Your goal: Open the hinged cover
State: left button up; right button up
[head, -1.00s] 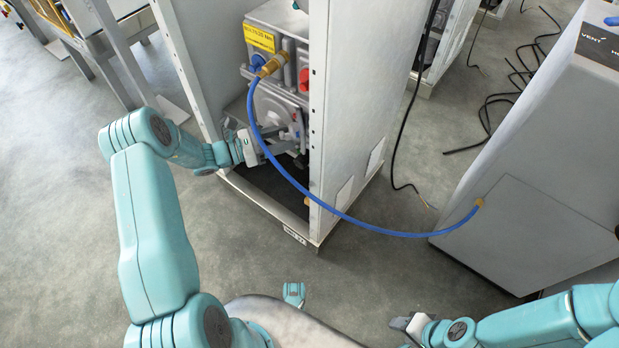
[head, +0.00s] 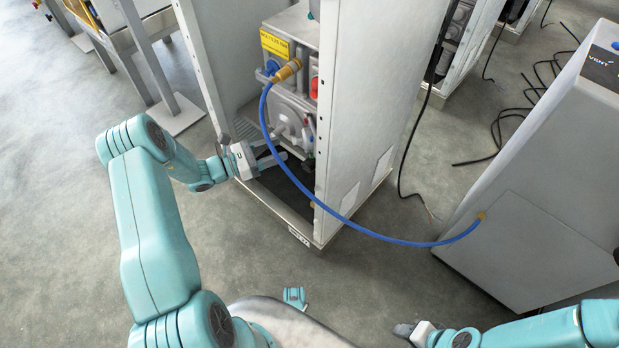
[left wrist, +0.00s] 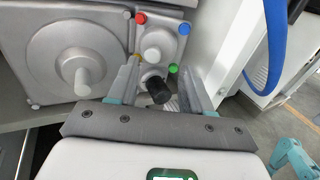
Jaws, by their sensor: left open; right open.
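The grey dispenser unit stands inside a tall cabinet frame. Its front has a square plate (head: 288,112) with a round raised middle and a peg-like handle, which looks like the hinged cover and appears closed. In the left wrist view this plate (left wrist: 52,57) is at left, its peg pointing toward me. My left gripper (head: 279,153) is open at the cabinet's front, low by the unit. In the left wrist view its fingers (left wrist: 160,75) straddle a black knob (left wrist: 157,91) in the picture; I cannot tell contact. My right gripper (head: 404,330) is open, low at the front, away from the cabinet.
A blue hose (head: 345,220) loops from a brass fitting (head: 287,70) on the unit to a grey box (head: 540,215) at right. The cabinet's side panel (head: 365,110) stands right of the opening.

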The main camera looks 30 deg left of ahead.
pick_arm(q)
jog(key=p+v, duration=0.1)
jog(key=v, duration=1)
jog(key=w+d+r+m+g+h+p, duration=0.3)
jog(key=w+d+r+h, duration=0.15)
jog(key=d+r, duration=0.55)
jog(key=s+d+r+m+g+p, duration=0.1)
jog(key=s+d+g, duration=0.1)
jog(key=d, duration=0.5)
jog(key=s+d+r+m+g+h, duration=0.1)
jog(key=s+d+g, duration=0.1)
jog(key=d, duration=0.5)
jog(key=shift+s+r+m+p, duration=0.2)
jog(key=shift+s+m+p, duration=0.2)
jog(key=shift+s, duration=0.35)
